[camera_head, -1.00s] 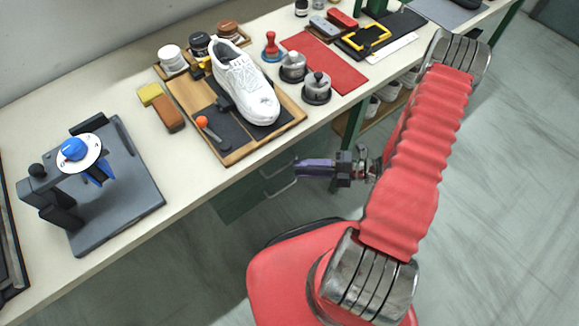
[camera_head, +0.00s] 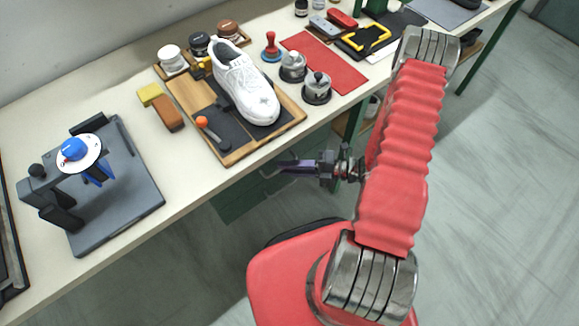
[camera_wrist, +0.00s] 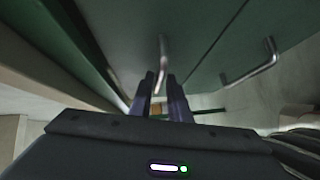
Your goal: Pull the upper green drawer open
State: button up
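The green drawer cabinet (camera_head: 240,197) stands under the bench, partly hidden by the bench top. In the wrist view, the upper green drawer (camera_wrist: 125,48) is the front nearest the bench edge, with a thin metal handle (camera_wrist: 163,55). A seam parts it from the lower drawer (camera_wrist: 285,25), which has its own handle (camera_wrist: 255,67). The upper drawer looks shut. My gripper (camera_head: 280,167) is at the cabinet front, just below the bench edge. In the wrist view its two dark fingers (camera_wrist: 163,82) are apart, with the upper handle in line with the gap. Contact cannot be told.
The bench (camera_head: 130,225) runs close above my gripper. On it are a white shoe (camera_head: 245,85) on a wooden board (camera_head: 240,152), a grey stand (camera_head: 115,215) and a red mat (camera_head: 340,75). The floor (camera_head: 480,200) to the right is clear.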

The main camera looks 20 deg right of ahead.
grip_shut()
